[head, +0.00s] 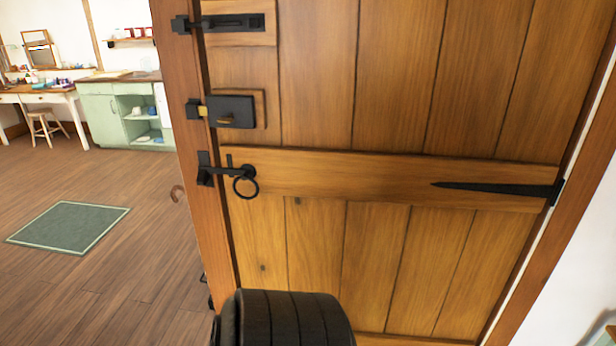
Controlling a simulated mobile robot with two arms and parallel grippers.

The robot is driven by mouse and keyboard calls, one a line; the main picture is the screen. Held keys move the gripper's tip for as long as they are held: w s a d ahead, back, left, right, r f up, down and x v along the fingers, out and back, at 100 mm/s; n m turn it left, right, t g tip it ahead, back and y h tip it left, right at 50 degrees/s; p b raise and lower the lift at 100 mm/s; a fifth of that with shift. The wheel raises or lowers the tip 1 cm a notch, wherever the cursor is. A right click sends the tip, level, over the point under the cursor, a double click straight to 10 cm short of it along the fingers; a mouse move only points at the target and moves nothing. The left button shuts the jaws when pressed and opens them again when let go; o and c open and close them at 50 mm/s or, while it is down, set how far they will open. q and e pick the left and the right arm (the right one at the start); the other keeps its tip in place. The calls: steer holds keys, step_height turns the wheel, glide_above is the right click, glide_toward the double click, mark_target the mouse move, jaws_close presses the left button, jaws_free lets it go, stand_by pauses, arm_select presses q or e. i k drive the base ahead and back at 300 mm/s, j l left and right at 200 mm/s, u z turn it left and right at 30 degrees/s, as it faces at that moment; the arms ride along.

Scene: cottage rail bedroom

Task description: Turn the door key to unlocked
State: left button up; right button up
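The wooden door (395,110) fills the middle and right of the head view and appears shut in its frame. A black box lock (238,105) is mounted near its left edge. A small brass key (227,121) shows at the lower front of this lock, with its bow lying roughly level. A brass bolt (203,111) bridges from the lock to the black keep (193,109) on the door post. Neither of my grippers is in view, and nothing is seen touching the key.
Above the lock is a black slide bolt (228,22); below it is a latch with a ring handle (246,184). A long strap hinge (495,188) is at the right. Left of the post are open floor, a green rug (70,227), a stool (44,124) and a green cabinet (100,118).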

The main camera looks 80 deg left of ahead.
mark_target(228, 119)
steer(key=u, duration=2.15)
